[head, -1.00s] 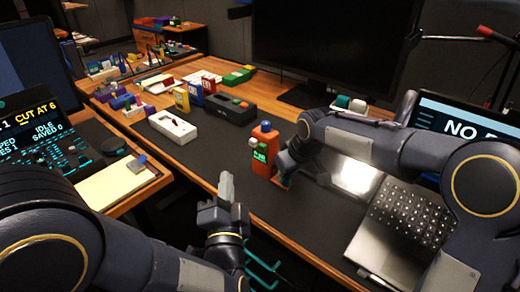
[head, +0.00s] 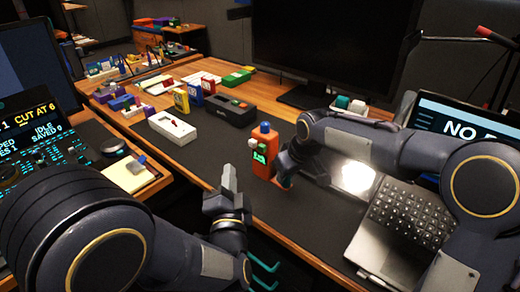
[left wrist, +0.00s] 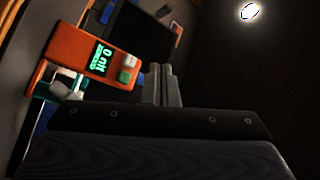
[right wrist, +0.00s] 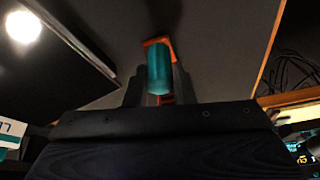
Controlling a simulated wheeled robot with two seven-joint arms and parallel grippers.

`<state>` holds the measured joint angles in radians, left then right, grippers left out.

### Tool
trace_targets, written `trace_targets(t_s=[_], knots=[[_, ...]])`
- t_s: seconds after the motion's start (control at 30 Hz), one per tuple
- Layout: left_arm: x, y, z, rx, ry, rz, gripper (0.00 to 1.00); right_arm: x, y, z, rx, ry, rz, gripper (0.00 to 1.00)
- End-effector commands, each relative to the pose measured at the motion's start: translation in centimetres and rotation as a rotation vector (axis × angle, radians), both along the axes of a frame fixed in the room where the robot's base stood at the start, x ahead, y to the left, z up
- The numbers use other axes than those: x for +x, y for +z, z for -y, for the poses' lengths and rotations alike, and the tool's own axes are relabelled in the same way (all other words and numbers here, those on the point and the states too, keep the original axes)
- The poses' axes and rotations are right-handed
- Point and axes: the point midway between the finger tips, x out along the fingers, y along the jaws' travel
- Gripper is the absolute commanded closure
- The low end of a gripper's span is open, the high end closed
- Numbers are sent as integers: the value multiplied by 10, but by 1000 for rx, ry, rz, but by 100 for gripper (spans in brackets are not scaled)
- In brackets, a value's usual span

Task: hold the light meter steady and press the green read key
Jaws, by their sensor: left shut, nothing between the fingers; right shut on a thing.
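The orange light meter (head: 264,165) stands upright on the dark mat, with a blue dome on top. Its lit display reads about "0 nit" in the left wrist view (left wrist: 103,57). A green key (left wrist: 124,76) and a white key (left wrist: 130,62) sit side by side by the display. My right gripper (head: 283,182) is shut on the meter at its right side; the right wrist view shows a teal cylindrical grip (right wrist: 159,72) between its fingers. My left gripper (head: 229,177) is shut and empty, left of the meter and apart from its keys.
Behind the meter are a white box (head: 172,128), a black box (head: 231,110) and small coloured boxes. A laptop (head: 405,225) lies at the right, a large monitor (head: 335,45) stands behind. A yellow notepad (head: 130,174) lies on the left desk.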

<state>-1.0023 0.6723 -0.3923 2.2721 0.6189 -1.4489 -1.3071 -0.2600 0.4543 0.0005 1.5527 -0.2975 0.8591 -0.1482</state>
Motion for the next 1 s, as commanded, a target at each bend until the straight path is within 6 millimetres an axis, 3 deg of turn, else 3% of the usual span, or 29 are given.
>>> trace_targets(t_s=[0.5, 1.0], knots=[[46, 0, 48, 0, -1, 1, 100, 0, 0, 0, 0, 0, 0, 100], [52, 0, 53, 0, -1, -1, 100, 0, 0, 0, 0, 0, 0, 100]])
